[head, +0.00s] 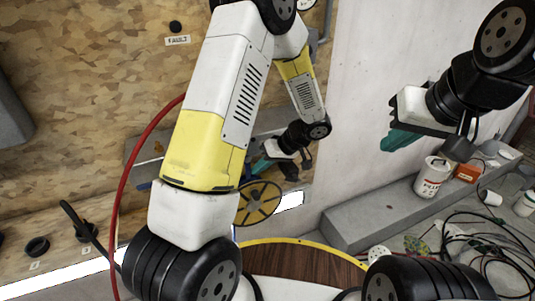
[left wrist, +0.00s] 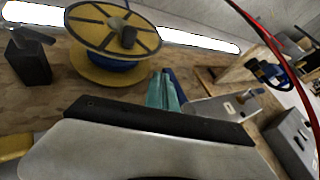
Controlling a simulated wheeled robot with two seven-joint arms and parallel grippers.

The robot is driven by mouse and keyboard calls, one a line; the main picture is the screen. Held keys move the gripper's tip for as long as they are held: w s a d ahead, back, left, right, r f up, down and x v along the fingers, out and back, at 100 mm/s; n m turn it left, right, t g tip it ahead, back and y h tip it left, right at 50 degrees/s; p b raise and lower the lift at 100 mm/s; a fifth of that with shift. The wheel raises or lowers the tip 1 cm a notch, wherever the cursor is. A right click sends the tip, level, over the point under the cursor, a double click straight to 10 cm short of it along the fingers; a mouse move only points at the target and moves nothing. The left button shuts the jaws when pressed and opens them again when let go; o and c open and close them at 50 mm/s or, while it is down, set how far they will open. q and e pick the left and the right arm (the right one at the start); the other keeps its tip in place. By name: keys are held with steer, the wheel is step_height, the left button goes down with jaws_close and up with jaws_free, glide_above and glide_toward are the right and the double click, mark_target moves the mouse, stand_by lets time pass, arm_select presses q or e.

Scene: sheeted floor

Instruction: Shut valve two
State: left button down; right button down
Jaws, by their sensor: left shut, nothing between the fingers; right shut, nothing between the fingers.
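Two dark round fittings sit on the wooden panel at the lower left of the head view. One is a short black ring (head: 37,247). The other, a black fitting (head: 86,232), has a long dark lever (head: 70,212) slanting up to the left. Small labels are near them, but I cannot read which is valve two. My left gripper (head: 258,164) is shut and empty, well right of both fittings and partly behind my own arm. Its teal fingers also show in the left wrist view (left wrist: 164,92). My right gripper (head: 398,140) is shut and empty at the right, before the pale wall.
A yellow spoked reel (head: 259,203) is just below my left gripper; it also shows in the left wrist view (left wrist: 115,30). A red hose (head: 118,175) hangs down the left. A paint bucket (head: 432,178), an orange box (head: 467,172) and loose cables (head: 480,240) lie at the right.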

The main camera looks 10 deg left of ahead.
mark_target(247, 174)
arm_select(q)
steer(key=shift+s+a+f+y, duration=0.1)
steer(key=shift+a+f+y, duration=0.05)
steer(key=shift+y, duration=0.25)
steer(key=g+y, duration=0.1)
steer(key=s+a+m+y, duration=0.1)
steer(key=y, duration=0.1)
steer(key=a+f+g+y, duration=0.1)
steer(key=shift+s+m+g+y, duration=0.15)
steer(key=shift+m+g+y, duration=0.15)
steer(key=shift+y, duration=0.1)
steer(key=y, duration=0.1)
steer(key=s+a+m+g+y, duration=0.1)
steer(key=y, duration=0.1)
steer(key=shift+a, duration=0.1)
steer(key=shift+s+a+r+m+g+y, duration=0.2)
steer(key=shift+s+a+r+m+y, duration=0.2)
steer(key=shift+a+y, duration=0.3)
steer(key=shift+s+a+r+m+g+y, duration=0.25)
steer(key=shift+a+r+y, duration=0.2)
steer(key=shift+y, duration=0.45)
steer(key=shift+s+a+r, duration=0.1)
steer(key=shift+s, duration=0.05)
